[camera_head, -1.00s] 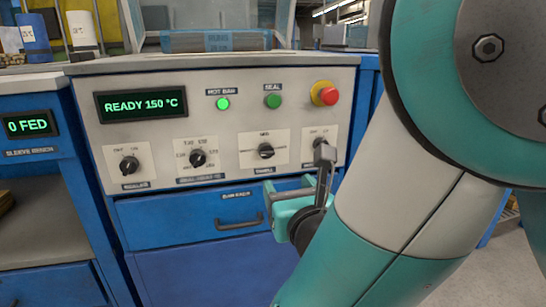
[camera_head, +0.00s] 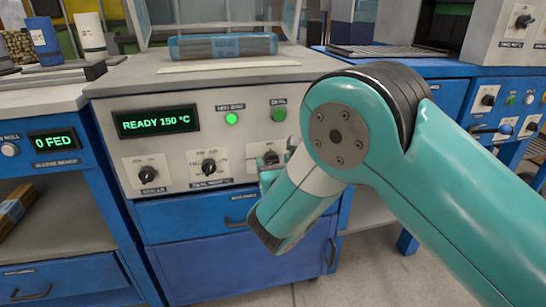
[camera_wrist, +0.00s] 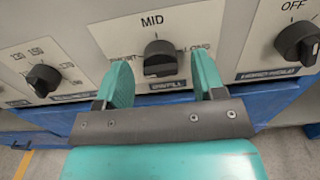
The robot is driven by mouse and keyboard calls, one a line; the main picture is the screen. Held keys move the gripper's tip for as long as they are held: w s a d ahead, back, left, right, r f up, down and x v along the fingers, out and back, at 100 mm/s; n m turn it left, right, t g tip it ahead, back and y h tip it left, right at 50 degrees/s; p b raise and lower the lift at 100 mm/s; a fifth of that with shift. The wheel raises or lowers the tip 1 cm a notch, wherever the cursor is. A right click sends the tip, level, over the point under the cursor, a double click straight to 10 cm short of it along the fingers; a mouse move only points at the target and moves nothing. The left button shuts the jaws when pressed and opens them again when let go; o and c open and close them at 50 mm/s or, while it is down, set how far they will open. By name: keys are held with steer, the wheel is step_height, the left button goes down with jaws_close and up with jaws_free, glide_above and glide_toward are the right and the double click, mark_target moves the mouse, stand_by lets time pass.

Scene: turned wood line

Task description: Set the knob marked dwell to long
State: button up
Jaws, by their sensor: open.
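The dwell knob (camera_wrist: 160,58) is black, on a pale plate in the wrist view. MID is printed above it, LONG to its right, and the mark at its left is partly hidden by a finger. I cannot tell clearly which mark it points to. In the head view the dwell knob (camera_head: 271,157) is partly hidden by my arm. My gripper (camera_wrist: 163,78) is open, its two teal fingers left and right of the knob, with nothing between them that I can see held. In the head view my gripper (camera_head: 270,176) is mostly hidden.
A knob with numbers (camera_wrist: 43,80) is to the left and a hard-hold knob marked OFF (camera_wrist: 297,42) to the right. The display (camera_head: 156,121) reads READY 150 °C, with a lit green lamp (camera_head: 231,118). A blue drawer (camera_head: 190,220) lies below the panel.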

steer(key=shift+w+a, duration=0.2)
steer(key=shift+w, duration=0.4)
steer(key=c, duration=0.9)
